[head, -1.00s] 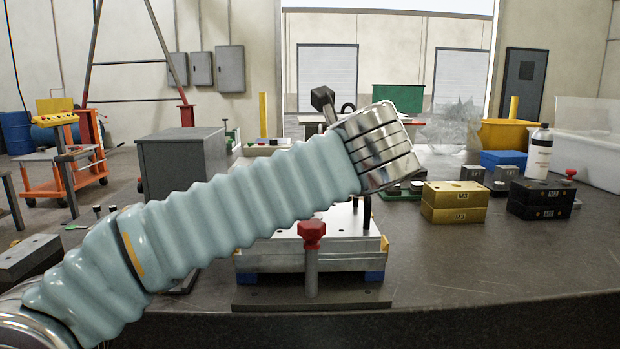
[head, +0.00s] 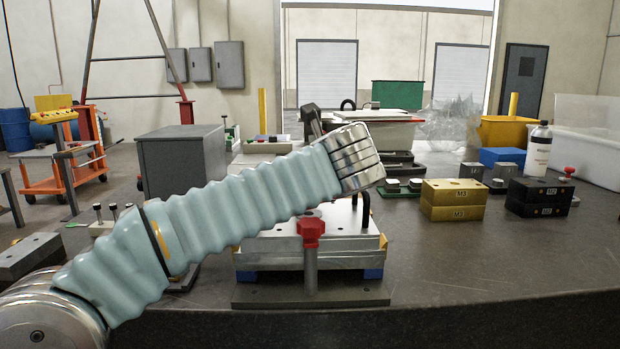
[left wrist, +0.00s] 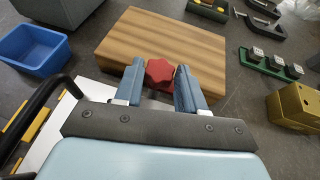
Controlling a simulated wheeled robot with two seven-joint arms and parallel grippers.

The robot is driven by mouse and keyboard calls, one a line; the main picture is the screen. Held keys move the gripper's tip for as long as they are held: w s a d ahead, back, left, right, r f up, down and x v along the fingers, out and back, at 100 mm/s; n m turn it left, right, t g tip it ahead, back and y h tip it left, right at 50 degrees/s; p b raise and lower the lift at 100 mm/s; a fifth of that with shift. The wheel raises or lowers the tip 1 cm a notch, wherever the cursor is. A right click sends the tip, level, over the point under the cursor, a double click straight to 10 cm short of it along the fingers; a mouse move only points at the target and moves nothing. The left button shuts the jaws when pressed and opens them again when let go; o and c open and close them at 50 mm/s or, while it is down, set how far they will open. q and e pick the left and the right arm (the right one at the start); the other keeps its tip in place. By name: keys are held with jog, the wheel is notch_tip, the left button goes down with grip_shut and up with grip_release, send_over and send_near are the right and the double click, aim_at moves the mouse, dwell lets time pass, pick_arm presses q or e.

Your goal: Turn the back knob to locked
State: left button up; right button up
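A red star-shaped knob (left wrist: 160,72) shows in the left wrist view between the two blue fingers of my left gripper (left wrist: 160,80). The fingers stand apart on either side of it; I cannot tell whether they touch it. In the head view my left arm hides this knob and the fingers. Another red knob (head: 311,232) stands on a grey post at the front of the metal mould base (head: 275,258), below my arm. My right gripper is in neither view.
A wooden block (left wrist: 165,45) lies beyond the knob, with a blue bin (left wrist: 35,48) to its left. A black handle (head: 366,210) rises from the mould base. Gold blocks (head: 453,200) and black blocks (head: 540,198) stand to the right. The table's front right is clear.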

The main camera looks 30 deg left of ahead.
pick_arm(q)
jog(key=shift+c, duration=1.2)
jog(key=shift+s+a+m+h, duration=0.1)
jog(key=shift+m+h, duration=0.2)
jog(key=shift+s+a+m+t+h, duration=0.15)
jog(key=shift+a+m+t+h, duration=0.05)
jog(key=shift+m+t+h, duration=1.3)
jog(key=shift+m+h, duration=0.5)
jog(key=o, duration=1)
jog(key=shift+o, duration=0.2)
jog(key=shift+s, duration=0.1)
jog(key=v, duration=1.3)
jog(key=shift+s+d+r, duration=0.1)
jog(key=shift+s+r, duration=0.1)
jog(key=shift+s, duration=0.05)
